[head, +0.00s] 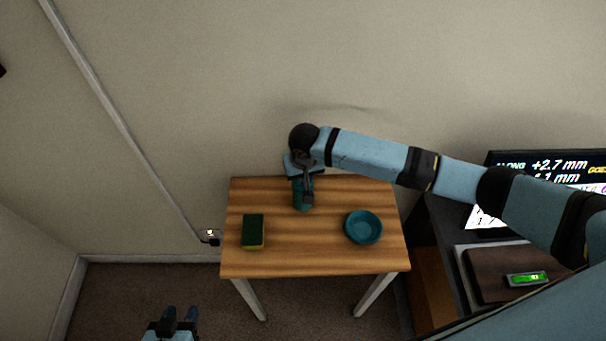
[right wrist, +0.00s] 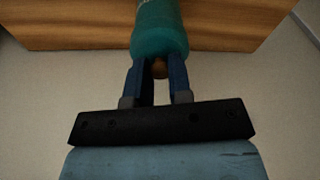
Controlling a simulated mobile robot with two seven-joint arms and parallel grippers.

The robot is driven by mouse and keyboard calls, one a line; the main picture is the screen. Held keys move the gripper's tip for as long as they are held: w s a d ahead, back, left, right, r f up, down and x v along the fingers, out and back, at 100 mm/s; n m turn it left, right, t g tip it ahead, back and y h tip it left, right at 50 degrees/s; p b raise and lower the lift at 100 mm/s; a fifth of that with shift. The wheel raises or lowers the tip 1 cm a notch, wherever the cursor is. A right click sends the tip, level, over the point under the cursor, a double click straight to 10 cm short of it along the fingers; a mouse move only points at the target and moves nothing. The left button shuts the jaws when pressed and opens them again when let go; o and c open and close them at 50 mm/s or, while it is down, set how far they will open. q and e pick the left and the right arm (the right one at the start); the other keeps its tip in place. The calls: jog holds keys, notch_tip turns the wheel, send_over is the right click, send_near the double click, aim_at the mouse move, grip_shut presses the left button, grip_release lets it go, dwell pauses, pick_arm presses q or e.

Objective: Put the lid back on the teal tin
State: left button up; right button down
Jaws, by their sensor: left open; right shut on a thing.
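The teal tin (head: 301,200) stands near the back middle of the wooden table, partly covered by my right arm and gripper. My right gripper (head: 307,190) is over it. In the right wrist view, the fingers of this gripper (right wrist: 159,72) are shut on a small brown knob (right wrist: 160,68) at the near end of the teal body (right wrist: 160,35). The knob looks like the lid's. I cannot tell whether the lid is seated on the tin or just apart from it. My left gripper (head: 181,314) is open and empty, low in the head view, away from the table.
A teal bowl (head: 363,227) sits on the right of the table (head: 310,262). A green and yellow sponge (head: 252,231) lies on the left. The table's front middle is clear. A screen (head: 540,165) and a scale with a green display (head: 527,279) stand to the right.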

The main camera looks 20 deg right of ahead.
jog(key=p, duration=0.2)
jog(key=shift+f+p, duration=0.15)
jog(key=shift+p, duration=0.25)
dwell(2.1)
jog(key=shift+c, duration=2.4)
grip_release()
notch_tip(320, 180, up, 2)
jog(key=p, duration=0.3)
jog(key=shift+r, duration=2.5)
grip_shut()
